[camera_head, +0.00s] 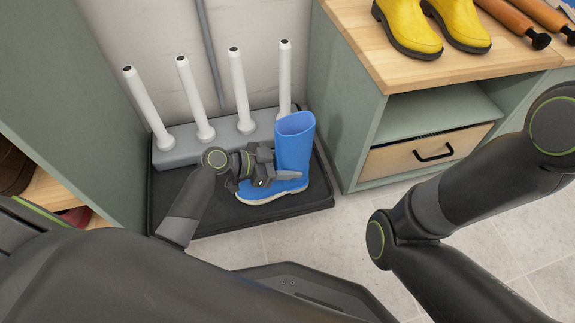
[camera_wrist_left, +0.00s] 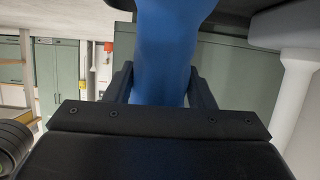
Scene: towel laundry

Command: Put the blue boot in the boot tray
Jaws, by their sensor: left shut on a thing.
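The blue boot (camera_head: 294,146) is upright in the right part of the black boot tray (camera_head: 215,226), its toe pointing left. Its sole looks to be on or just above the tray floor; I cannot tell which. My left gripper (camera_head: 276,172) is shut on the boot around its lower shaft and ankle. In the left wrist view the blue boot (camera_wrist_left: 165,50) stands between the two fingers (camera_wrist_left: 160,88). My right arm shows at the right, but its gripper is out of view.
A grey rack with several white pegs (camera_head: 240,90) stands at the back of the tray. A green cabinet (camera_head: 345,110) with yellow boots (camera_head: 455,20) on its wooden top is close on the right. A green panel (camera_head: 70,90) borders the left.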

